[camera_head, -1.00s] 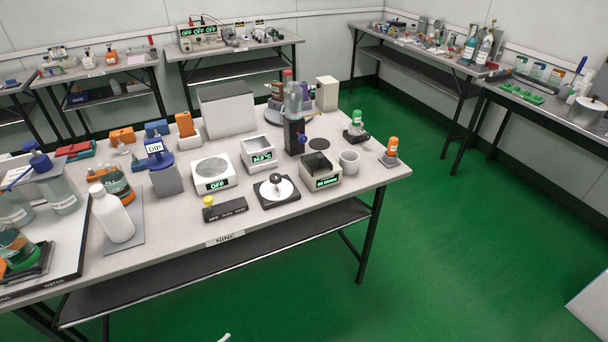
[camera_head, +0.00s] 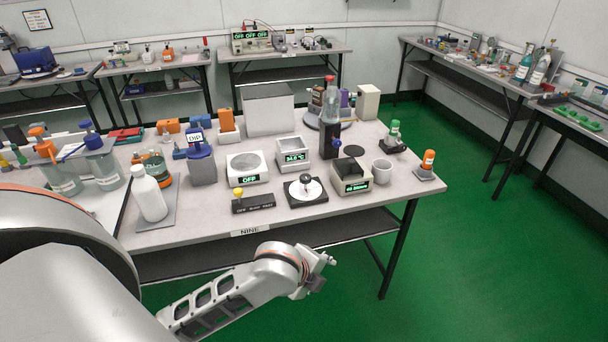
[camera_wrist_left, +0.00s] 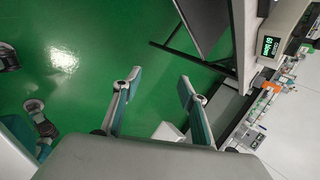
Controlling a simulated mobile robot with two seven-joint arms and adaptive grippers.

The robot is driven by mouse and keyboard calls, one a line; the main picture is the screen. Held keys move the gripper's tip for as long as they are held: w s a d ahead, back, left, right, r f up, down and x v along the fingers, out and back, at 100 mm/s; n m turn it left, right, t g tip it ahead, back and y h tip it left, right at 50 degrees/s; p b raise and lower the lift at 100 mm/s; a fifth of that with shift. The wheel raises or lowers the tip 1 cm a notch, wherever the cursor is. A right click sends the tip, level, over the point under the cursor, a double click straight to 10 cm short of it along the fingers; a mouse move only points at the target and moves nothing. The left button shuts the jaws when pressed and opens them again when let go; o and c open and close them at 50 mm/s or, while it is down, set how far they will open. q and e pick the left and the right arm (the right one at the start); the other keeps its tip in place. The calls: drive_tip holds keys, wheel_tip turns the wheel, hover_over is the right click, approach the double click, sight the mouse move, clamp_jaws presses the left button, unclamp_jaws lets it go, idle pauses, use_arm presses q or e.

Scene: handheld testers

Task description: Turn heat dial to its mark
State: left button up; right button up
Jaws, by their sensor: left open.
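The likely heat dial is a white disc with a dark knob (camera_head: 306,182) on a black square base (camera_head: 314,199), near the front edge of the table. Its mark is too small to make out. My left gripper (camera_head: 321,272) is in front of and below the table edge, apart from the dial. In the left wrist view the left gripper (camera_wrist_left: 156,93) has its two fingers spread with nothing between them, over green floor. My right gripper is not in view.
A black switch bar with a yellow knob (camera_head: 238,193) stands left of the dial, and a hotplate reading OFF (camera_head: 249,180) behind it. A black-topped device (camera_head: 355,187) and a cup (camera_head: 381,171) stand to the right. The table's front edge and lower shelf (camera_head: 170,262) are close to my arm.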

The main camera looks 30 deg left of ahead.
use_arm(q)
drive_tip(key=w+r+m, duration=0.2)
drive_tip(key=w+m, duration=0.3)
drive_tip(key=w, duration=0.1)
drive_tip(key=m+g, duration=0.3)
drive_tip(key=m, duration=0.8)
approach(305, 177)
drive_tip(key=f, duration=0.1)
drive_tip(key=shift+y, duration=0.4)
drive_tip(key=x, duration=0.2)
drive_tip(key=b+x, duration=0.1)
drive_tip(key=x, duration=0.1)
drive_tip(key=b+x, duration=0.1)
drive_tip(key=x, duration=0.1)
drive_tip(key=shift+w+d+f, duration=0.15)
drive_tip(key=shift+w+d, duration=0.05)
drive_tip(key=shift+d, duration=0.1)
drive_tip(key=shift+w+f+n, duration=0.25)
drive_tip(key=shift+f+n, duration=0.05)
drive_tip(key=shift+f, duration=0.1)
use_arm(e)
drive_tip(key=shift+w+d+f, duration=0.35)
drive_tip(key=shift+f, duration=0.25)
